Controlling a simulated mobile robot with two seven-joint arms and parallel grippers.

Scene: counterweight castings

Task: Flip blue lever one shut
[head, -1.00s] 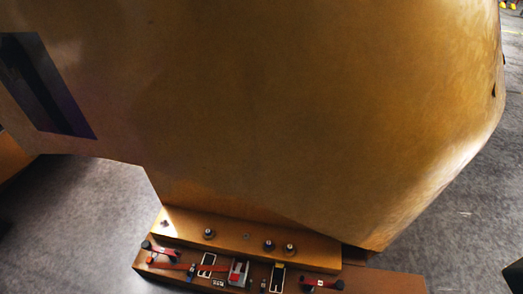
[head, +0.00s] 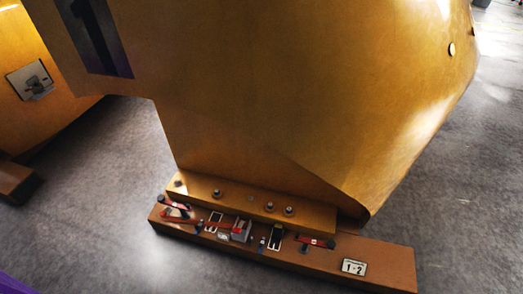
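A brown base beam (head: 385,266) at the foot of a large yellow casting (head: 270,100) carries a row of small fittings. Small dark blue parts stand on it, one (head: 199,227) left of the grey block (head: 240,231) and one (head: 262,243) right of it. They are too small to tell which is blue lever one or whether it is open or shut. Red levers lie along the row, one at the left (head: 175,207) and one at the right (head: 316,241). Neither of my grippers is in view.
A sign reading "1-2" (head: 353,267) is on the beam's right end. Another yellow casting (head: 50,60) with a grey plate (head: 34,81) stands at the left. Grey floor (head: 110,200) is clear in front and between the castings. A purple surface (head: 12,285) shows at the lower left.

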